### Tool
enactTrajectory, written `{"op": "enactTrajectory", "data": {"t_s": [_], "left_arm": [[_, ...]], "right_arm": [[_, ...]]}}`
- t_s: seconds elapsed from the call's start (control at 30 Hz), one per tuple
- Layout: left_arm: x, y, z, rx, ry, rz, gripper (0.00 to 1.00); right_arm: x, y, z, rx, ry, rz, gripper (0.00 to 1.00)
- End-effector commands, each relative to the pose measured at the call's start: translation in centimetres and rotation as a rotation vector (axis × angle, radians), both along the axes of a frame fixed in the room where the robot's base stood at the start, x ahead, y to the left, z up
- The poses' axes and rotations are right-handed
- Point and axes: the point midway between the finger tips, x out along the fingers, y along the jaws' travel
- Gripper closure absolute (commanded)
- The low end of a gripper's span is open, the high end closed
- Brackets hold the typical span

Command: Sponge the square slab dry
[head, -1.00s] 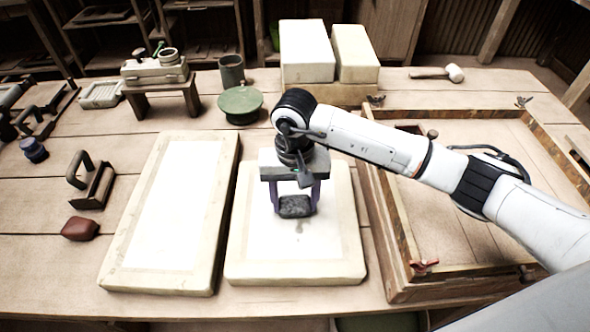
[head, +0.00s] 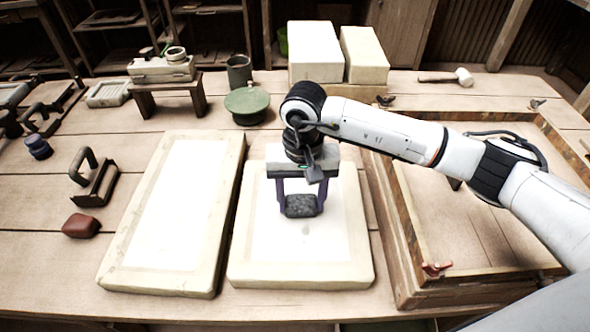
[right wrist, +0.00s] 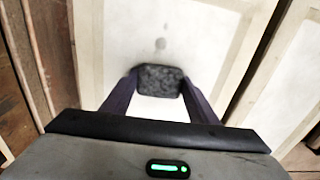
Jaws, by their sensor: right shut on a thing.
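The square slab (head: 340,262) is white with a cream rim and lies on the table in the middle of the head view. My right gripper (head: 300,203) is over its middle, shut on a dark grey sponge (head: 301,207). In the right wrist view the sponge (right wrist: 160,81) sits between the two purple fingers. I cannot tell whether the sponge touches the slab. A small greyish damp spot (right wrist: 160,44) shows on the slab near the sponge in the right wrist view. My left gripper is not in view.
A long rectangular slab (head: 122,262) lies just left of the square one. A wooden frame (head: 398,240) stands close on the right. A green round turntable (head: 247,104) and stacked white blocks (head: 316,55) are behind. A dark red lump (head: 81,226) lies at the left.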

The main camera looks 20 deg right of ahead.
Motion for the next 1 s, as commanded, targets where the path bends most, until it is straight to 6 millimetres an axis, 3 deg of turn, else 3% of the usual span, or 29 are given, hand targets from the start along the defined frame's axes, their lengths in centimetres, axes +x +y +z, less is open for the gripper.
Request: {"op": "enactTrajectory", "data": {"t_s": [0.1,0.6,0.8,1.0], "left_arm": [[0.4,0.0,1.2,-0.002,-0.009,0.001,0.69],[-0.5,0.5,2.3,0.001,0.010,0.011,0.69],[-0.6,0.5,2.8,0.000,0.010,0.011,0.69],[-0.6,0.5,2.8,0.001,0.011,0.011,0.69]], "right_arm": [[0.0,-0.1,2.6,-0.001,-0.005,0.000,0.64],[-0.2,-0.5,6.8,-0.002,-0.002,-0.010,0.64],[-0.3,-0.6,8.1,0.000,-0.001,-0.012,0.64],[-0.3,-0.7,8.1,-0.001,-0.001,-0.013,0.64]]}}
